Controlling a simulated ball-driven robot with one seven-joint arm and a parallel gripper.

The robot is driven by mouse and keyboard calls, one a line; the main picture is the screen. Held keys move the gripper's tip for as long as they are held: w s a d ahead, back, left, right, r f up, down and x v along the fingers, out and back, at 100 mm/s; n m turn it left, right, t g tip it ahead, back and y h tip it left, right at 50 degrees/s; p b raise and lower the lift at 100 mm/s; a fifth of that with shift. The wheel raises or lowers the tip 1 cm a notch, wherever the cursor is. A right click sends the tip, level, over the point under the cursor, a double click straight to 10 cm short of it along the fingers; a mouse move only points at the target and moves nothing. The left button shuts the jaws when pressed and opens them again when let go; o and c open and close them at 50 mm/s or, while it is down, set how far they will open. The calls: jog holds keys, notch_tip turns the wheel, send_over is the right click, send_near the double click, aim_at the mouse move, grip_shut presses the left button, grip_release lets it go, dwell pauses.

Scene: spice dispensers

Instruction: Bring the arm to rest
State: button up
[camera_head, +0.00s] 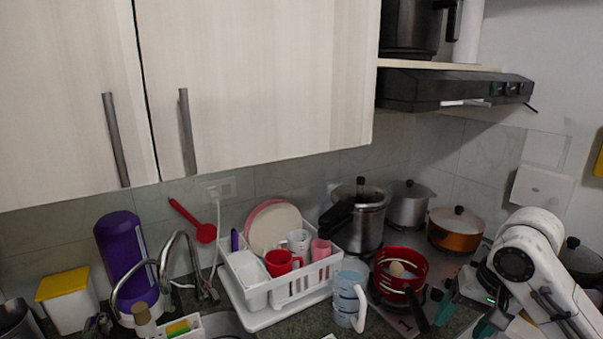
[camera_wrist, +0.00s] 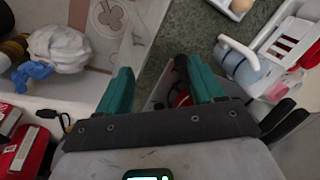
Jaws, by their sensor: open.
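My white arm (camera_head: 540,265) reaches in from the right edge in the head view, bent downward over the counter's right part. My gripper (camera_head: 466,312) is low at its end, beside the stove and to the right of the red pot. In the wrist view my gripper (camera_wrist: 161,82) shows two teal fingers spread wide apart. No object is clasped between them. A small red and black thing (camera_wrist: 182,97) shows in the gap, partly hidden; I cannot tell what it is.
A red pot (camera_head: 400,275), orange pot (camera_head: 456,230) and steel pressure cooker (camera_head: 362,222) stand near the arm. Wall cabinets (camera_head: 250,80) and a range hood (camera_head: 440,90) hang above. A white bundle (camera_wrist: 62,45) shows in the wrist view.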

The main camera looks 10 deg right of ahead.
jog(key=w+a+f+n+t+y, duration=0.15)
jog(key=a+f, duration=0.35)
jog(key=a, duration=0.7)
jog(key=s+a+f+n+y, duration=0.1)
jog(key=s+a+f+n, duration=0.1)
jog(key=s+a+f, duration=0.4)
jog(key=s+d+f+h+b, duration=0.1)
jog(key=s+f, duration=0.8)
jog(key=s+d+f+n+g+h, duration=0.1)
jog(key=s+d+f, duration=0.1)
jog(key=s, duration=0.5)
jog(key=s+d+f+n+g+h, duration=0.1)
jog(key=s+d+f+h, duration=0.1)
jog(key=s+d, duration=0.3)
jog(key=s+f, duration=0.1)
jog(key=s, duration=0.1)
jog(key=shift+s+g, duration=0.35)
jog(key=shift+s, duration=0.05)
